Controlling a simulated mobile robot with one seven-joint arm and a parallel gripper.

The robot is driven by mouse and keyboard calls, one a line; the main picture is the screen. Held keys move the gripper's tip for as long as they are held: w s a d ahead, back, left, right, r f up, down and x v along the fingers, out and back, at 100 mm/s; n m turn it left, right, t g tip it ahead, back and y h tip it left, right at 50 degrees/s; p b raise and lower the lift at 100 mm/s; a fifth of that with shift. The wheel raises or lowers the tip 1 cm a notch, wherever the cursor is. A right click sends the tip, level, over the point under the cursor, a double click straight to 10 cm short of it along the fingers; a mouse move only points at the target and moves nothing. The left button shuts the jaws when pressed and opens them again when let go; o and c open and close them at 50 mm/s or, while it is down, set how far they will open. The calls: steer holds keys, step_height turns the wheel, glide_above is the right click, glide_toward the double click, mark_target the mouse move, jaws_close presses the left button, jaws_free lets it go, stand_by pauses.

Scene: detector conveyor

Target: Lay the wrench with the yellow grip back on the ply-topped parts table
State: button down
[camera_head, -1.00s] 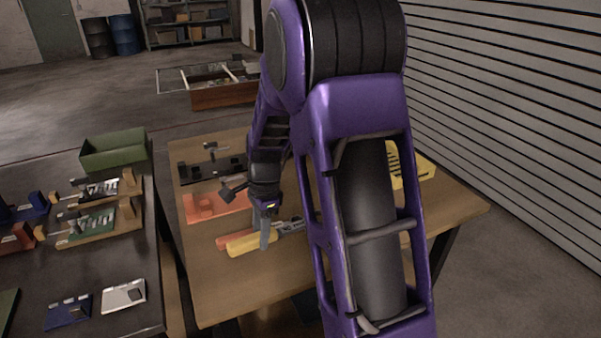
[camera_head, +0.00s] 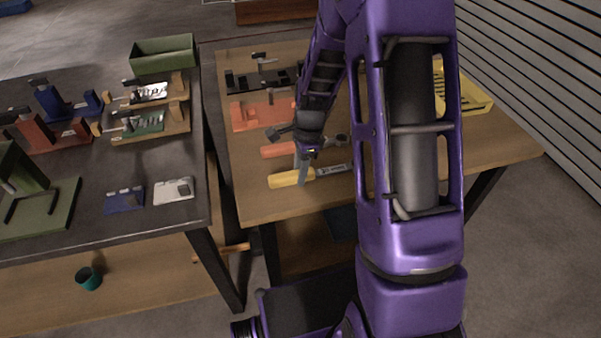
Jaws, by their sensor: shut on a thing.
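The wrench with the yellow grip (camera_head: 285,179) lies crosswise over the front part of the ply-topped parts table (camera_head: 265,207), its metal end pointing right. My gripper (camera_head: 303,179) is shut on it, near where the grip meets the metal. The wrench is at or just above the tabletop; I cannot tell whether it touches. A second wrench with an orange-red grip (camera_head: 277,151) lies just behind it, partly hidden by my gripper. The two wrenches are apart in the picture.
An orange tray (camera_head: 250,116) and a black rack (camera_head: 245,82) sit farther back on the table. A yellow bin (camera_head: 475,98) stands at its right, partly behind my arm. A dark bench (camera_head: 90,220) with fixtures stands left, across a narrow gap. The table's front left is clear.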

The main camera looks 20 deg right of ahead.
steer(key=shift+f, duration=0.4)
steer(key=shift+f, duration=0.25)
steer(key=c, duration=0.5)
jaws_free()
steer(key=shift+r, duration=0.15)
steer(key=r, duration=0.4)
steer(key=d+r+p, duration=0.1)
steer(key=r, duration=0.7)
steer(key=shift+d, duration=0.25)
